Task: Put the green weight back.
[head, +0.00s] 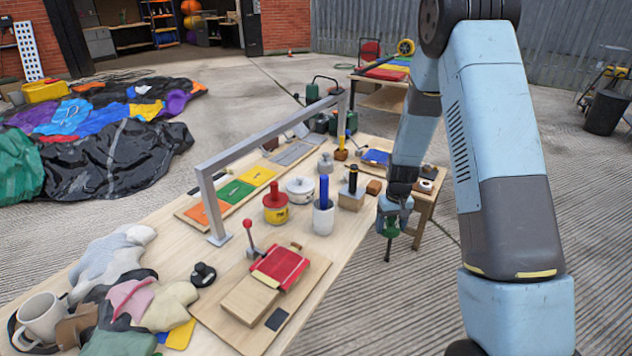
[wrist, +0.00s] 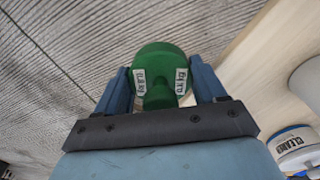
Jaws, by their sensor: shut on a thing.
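My gripper (head: 388,226) is shut on the green weight (wrist: 160,75). Blue fingers press on both sides of the weight in the wrist view, and it has white labels marked in kg. In the head view the green weight (head: 391,222) is small and partly hidden by my gripper. It hangs just off the table's right edge, with concrete floor behind it. A board on the table (head: 190,212) bears an orange pad (head: 207,212), a green pad (head: 235,192) and a yellow pad (head: 258,176). Nothing stands on the green pad.
A grey frame (head: 270,132) arches over the table. A red clamp board (head: 278,268) lies in front.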

